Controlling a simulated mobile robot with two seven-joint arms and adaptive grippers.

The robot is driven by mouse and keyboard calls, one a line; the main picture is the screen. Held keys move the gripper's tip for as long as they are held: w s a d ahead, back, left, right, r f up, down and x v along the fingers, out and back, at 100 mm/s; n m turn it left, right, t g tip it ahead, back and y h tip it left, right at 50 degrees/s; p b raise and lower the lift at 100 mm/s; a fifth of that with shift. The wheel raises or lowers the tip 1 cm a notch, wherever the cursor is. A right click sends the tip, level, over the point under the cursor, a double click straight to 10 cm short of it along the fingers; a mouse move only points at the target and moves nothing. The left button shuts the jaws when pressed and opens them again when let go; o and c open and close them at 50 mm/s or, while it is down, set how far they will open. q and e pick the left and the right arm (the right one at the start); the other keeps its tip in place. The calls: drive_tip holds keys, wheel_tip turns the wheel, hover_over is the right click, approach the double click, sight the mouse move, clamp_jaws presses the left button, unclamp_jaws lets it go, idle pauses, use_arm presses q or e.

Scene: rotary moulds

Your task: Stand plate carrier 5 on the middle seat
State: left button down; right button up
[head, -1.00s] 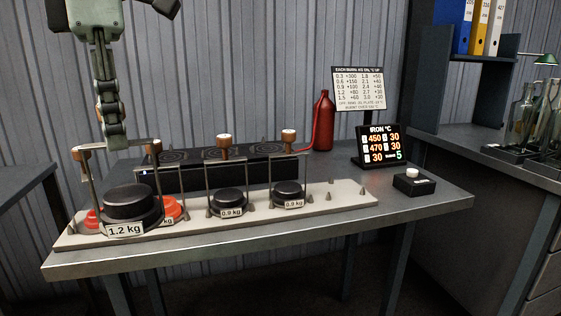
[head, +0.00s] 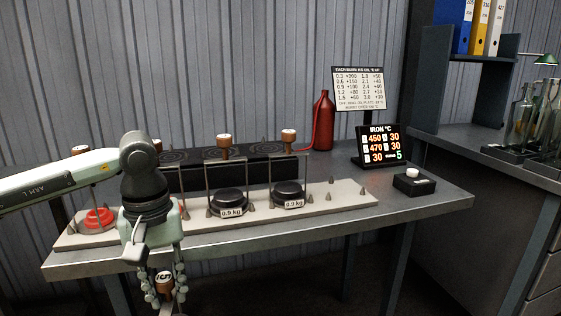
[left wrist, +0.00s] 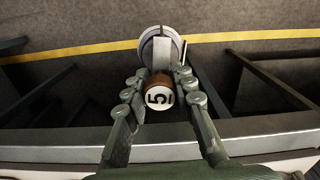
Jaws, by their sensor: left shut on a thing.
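Plate carrier 5 has a brown knob with a white top marked 5 (head: 165,279), seen at the lower left of the head view. My left gripper (head: 165,284) is shut on that knob in front of the bench's front edge. In the left wrist view the knob (left wrist: 159,93) sits between the fingers (left wrist: 160,95), with a grey round weight (left wrist: 152,48) beyond it over the floor. The carrier's lower part is out of the head view. The dark hob (head: 240,178) has several ringed plates in a row; its middle is partly hidden by a carrier knob.
The pale board (head: 335,198) has small cones and two 0.9 kg carriers (head: 230,198) (head: 288,192). A red bottle (head: 323,122), a display (head: 378,145) and a button box (head: 414,183) stand at right.

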sight(177, 312)
use_arm(q)
drive_tip(key=f+m, duration=0.1)
drive_tip(key=f, duration=0.1)
drive_tip(key=f+m, duration=0.3)
drive_tip(key=f, duration=0.1)
drive_tip(key=shift+w+d+f+m, duration=0.1)
drive_tip(key=shift+w+d+m, duration=0.1)
drive_tip(key=shift+d+m, duration=0.1)
drive_tip(key=shift+d, duration=0.1)
use_arm(e)
drive_tip(key=shift+c, duration=0.2)
